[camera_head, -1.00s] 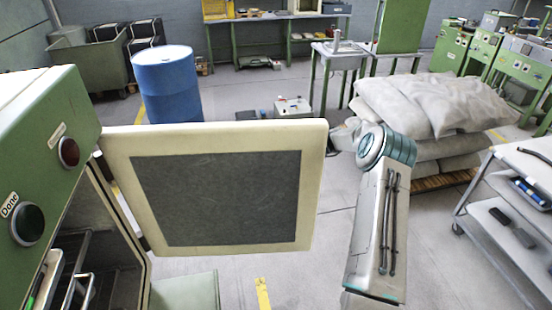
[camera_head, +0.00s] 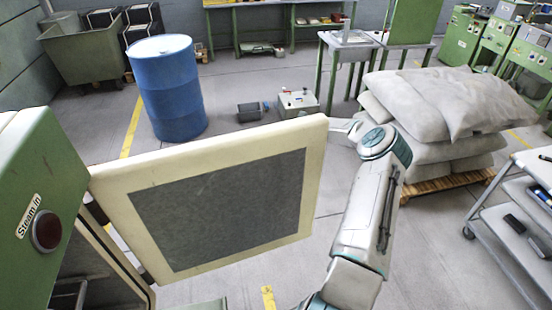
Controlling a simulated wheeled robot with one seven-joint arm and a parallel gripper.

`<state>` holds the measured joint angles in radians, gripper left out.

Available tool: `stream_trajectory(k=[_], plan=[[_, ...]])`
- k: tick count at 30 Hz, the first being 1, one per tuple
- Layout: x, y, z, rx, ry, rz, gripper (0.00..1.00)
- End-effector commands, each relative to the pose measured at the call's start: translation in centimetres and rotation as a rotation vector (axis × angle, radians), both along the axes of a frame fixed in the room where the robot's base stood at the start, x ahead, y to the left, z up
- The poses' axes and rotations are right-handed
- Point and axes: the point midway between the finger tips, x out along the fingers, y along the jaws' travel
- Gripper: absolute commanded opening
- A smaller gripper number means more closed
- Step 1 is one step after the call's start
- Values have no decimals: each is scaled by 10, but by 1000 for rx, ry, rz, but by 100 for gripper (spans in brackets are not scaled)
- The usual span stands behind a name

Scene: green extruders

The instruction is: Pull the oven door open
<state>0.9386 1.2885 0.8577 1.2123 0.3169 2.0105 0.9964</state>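The oven (camera_head: 38,165) is a green cabinet at the left edge, with a round dark red button and a "Steam in" label. Its door (camera_head: 115,192) has a cream frame and a dark grey inner panel, and it stands swung wide open to the right. The oven's interior shows partly at the lower left. My arm reaches up on the right of the door, its end behind the door's free edge.
A blue drum (camera_head: 170,90) stands behind the door. Grey sacks (camera_head: 440,110) lie stacked on a wooden pallet right of my arm. A white trolley (camera_head: 515,215) stands at the right edge. A small grey box (camera_head: 297,102) sits on the floor. Floor between door and trolley is mostly clear.

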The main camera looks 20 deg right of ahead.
Motion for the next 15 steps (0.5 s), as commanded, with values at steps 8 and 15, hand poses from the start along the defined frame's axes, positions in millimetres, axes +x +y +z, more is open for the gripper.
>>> stream_trajectory(k=[8, 15], plan=[[-1, -1, -1, 1, 0, 2, 0], [-1, -2, -1, 0, 1, 0, 34]])
